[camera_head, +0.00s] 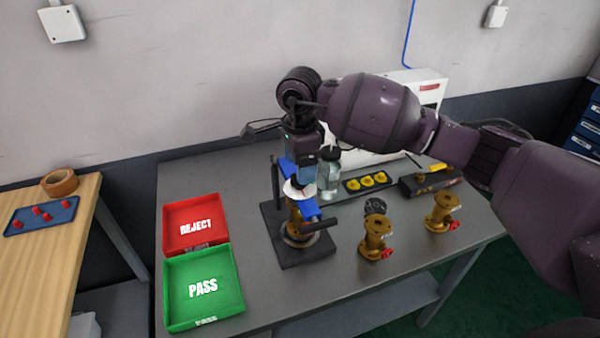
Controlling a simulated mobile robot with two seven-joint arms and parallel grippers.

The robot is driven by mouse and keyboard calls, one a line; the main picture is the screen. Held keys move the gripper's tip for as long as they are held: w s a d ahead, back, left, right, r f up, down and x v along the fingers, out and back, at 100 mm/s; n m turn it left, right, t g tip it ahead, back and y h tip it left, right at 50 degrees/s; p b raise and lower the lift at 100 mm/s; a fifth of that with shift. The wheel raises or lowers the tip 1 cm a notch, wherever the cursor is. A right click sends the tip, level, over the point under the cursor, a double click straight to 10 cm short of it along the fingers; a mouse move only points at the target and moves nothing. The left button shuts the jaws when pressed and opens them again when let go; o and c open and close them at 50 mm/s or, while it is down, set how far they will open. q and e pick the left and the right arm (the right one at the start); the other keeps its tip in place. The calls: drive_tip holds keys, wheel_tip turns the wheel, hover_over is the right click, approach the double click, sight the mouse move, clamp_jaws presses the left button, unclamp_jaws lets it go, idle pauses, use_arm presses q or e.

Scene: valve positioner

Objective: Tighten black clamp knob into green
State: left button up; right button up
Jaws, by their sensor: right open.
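My right gripper (298,188) reaches down from the upper right over the black clamp stand (305,254), with its jaws open. Blue parts show on either side of a white round piece at the jaws. A brass valve body (293,229) stands upright in the stand below. A black bar-like part (318,225), perhaps the clamp's knob or handle, sticks out to the right near the valve's top. I cannot tell whether the jaws touch it. No green mark is discernible on the clamp. My left gripper is not in view.
Left on the grey table are a red REJECT tray (166,222) and green PASS tray (170,292). Two brass valves (375,238) (441,212) with red parts stand to the right. Behind are a clear bottle (328,178) and a black tray with yellow pieces (353,186).

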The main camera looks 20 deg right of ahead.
drive_tip(key=shift+f, duration=1.5)
drive_tip(key=c, duration=0.9)
drive_tip(key=shift+c, duration=0.2)
